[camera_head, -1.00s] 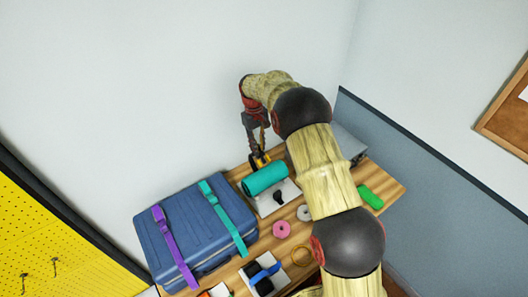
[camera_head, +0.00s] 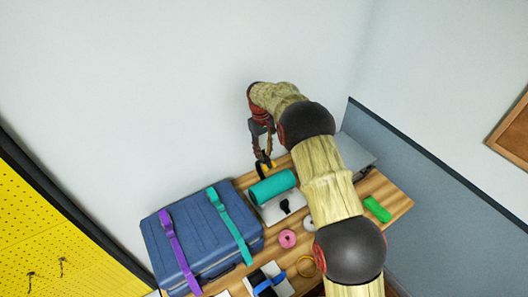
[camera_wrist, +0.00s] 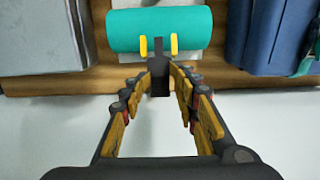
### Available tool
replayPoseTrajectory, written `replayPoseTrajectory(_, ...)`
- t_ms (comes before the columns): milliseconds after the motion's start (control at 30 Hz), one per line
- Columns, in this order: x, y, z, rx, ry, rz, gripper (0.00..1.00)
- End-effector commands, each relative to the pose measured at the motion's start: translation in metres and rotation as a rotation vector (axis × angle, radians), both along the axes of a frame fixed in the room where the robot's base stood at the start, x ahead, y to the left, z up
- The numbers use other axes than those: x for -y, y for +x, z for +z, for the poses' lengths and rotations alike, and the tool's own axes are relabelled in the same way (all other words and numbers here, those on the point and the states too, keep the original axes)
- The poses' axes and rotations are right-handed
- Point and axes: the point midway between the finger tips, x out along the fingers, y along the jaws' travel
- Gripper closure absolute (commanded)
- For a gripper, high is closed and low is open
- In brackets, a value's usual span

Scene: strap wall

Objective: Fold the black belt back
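The teal roll (camera_head: 272,187) lies on a white plate (camera_head: 272,214) on the wooden table. A black piece (camera_head: 286,206), seemingly part of the black belt, lies on the plate in front of the roll. In the wrist view, a black strap end (camera_wrist: 158,78) stands on the near side of the teal roll (camera_wrist: 125,30). My gripper (camera_head: 265,168) is just behind the roll, pointing down. In the wrist view, the yellow fingertips of my gripper (camera_wrist: 158,46) are apart, one on each side of the strap, with small gaps seeming to show.
A blue suitcase (camera_head: 195,238) with purple and teal straps stands to the left. A grey case (camera_head: 352,152) stands to the right, partly behind my arm. A pink ring (camera_head: 287,239), a green block (camera_head: 377,208) and a blue strap (camera_head: 268,284) lie in front. The wall is close behind.

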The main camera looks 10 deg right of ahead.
Motion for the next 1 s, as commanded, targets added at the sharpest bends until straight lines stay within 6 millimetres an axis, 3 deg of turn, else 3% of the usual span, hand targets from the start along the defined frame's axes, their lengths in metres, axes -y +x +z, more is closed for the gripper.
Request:
replayPoseTrajectory(67,0.000,-0.006,-0.011,-0.018,-0.002,0.000,0.65)
replayPoseTrajectory(1000,0.000,0.000,0.005,-0.003,-0.001,0.001,0.63)
